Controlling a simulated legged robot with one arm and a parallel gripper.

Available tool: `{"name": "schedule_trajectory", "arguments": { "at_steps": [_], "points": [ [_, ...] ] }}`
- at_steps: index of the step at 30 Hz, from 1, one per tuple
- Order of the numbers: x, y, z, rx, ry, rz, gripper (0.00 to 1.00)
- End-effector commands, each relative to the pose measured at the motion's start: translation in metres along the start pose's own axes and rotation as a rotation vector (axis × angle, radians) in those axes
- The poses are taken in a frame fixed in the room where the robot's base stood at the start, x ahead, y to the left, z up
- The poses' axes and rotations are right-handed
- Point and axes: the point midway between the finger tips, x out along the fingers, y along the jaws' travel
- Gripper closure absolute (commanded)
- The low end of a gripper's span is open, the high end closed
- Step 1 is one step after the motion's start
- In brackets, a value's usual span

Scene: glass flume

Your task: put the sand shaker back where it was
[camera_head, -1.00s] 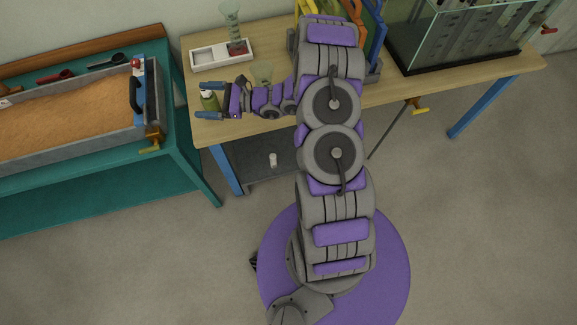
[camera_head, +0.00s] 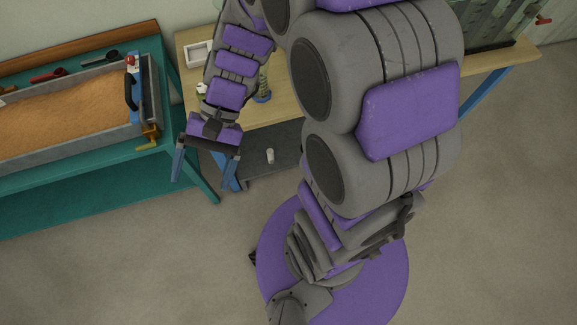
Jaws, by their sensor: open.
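My gripper (camera_head: 204,170) is open and empty. Its two blue fingers point down over the gap between the teal table and the wooden bench. A small bottle (camera_head: 201,89) with a pale top shows only in part on the left end of the bench, mostly hidden behind my arm. A small white cylinder (camera_head: 270,156) stands on the dark shelf under the bench, to the right of my gripper and apart from it. I cannot tell for sure which of these is the sand shaker.
The sand-filled box (camera_head: 60,110) stands on the teal table (camera_head: 100,190). My arm hides much of the bench; the floor in front is clear.

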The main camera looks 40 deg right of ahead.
Motion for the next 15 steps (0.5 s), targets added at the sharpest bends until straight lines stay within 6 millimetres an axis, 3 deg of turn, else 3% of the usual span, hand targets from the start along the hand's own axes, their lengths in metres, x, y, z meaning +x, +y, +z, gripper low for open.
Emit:
{"name": "schedule_trajectory", "arguments": {
  "at_steps": [6,15],
  "points": [
    [-0.009,0.049,0.038,-0.143,0.131,0.260,0.09],
    [-0.044,0.112,0.065,-0.296,0.336,0.572,0.09]
  ]
}}
